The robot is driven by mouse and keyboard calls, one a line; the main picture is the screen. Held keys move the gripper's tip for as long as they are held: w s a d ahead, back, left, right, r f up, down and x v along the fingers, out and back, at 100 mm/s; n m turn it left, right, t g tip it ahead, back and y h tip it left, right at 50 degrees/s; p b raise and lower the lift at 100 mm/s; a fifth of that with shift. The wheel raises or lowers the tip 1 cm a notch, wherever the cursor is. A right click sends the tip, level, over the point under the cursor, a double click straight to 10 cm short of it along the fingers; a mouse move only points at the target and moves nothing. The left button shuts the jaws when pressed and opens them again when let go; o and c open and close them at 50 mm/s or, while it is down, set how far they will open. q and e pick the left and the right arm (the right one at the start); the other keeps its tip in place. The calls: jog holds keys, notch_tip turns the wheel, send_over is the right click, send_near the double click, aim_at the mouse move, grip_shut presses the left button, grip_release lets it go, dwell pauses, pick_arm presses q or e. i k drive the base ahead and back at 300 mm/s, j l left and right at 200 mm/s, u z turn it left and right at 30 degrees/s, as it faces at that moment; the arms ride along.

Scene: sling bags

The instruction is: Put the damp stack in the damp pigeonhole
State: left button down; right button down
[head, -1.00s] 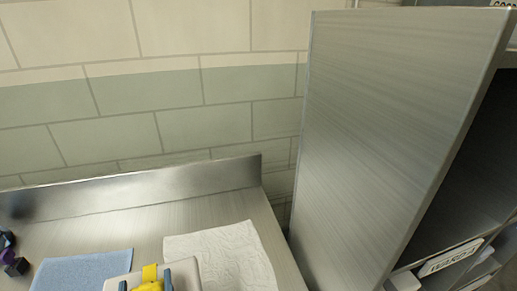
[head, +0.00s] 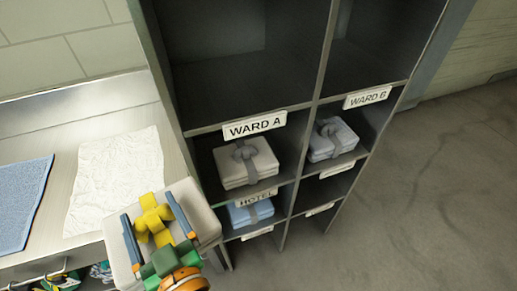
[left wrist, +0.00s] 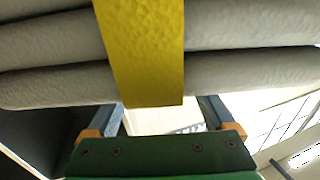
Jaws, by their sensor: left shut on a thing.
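My left gripper (head: 148,208) is shut on the yellow knot (head: 152,215) of a pale folded towel stack (head: 203,207), holding it in front of the cabinet's lower left. The left wrist view shows its thick grey-white folds (left wrist: 50,75) and yellow band (left wrist: 142,50) close up, with the finger tips hidden behind it. The pigeonhole cabinet (head: 325,60) has labels reading WARD A (head: 254,125), WARD B (head: 368,97) and HOTEL (head: 257,198). My right gripper is out of view.
Grey-tied pale stacks (head: 246,165) (head: 334,140) and a blue stack (head: 250,212) occupy pigeonholes. The upper pigeonholes look empty. A blue cloth (head: 22,205) and a white cloth (head: 112,180) lie on the metal counter (head: 75,135). Bare floor (head: 440,200) lies right.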

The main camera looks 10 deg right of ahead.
aim_at(309, 188)
jog(key=l, duration=1.1)
jog(key=i+l, duration=0.15)
jog(key=l, duration=2.05)
jog(key=i, duration=0.05)
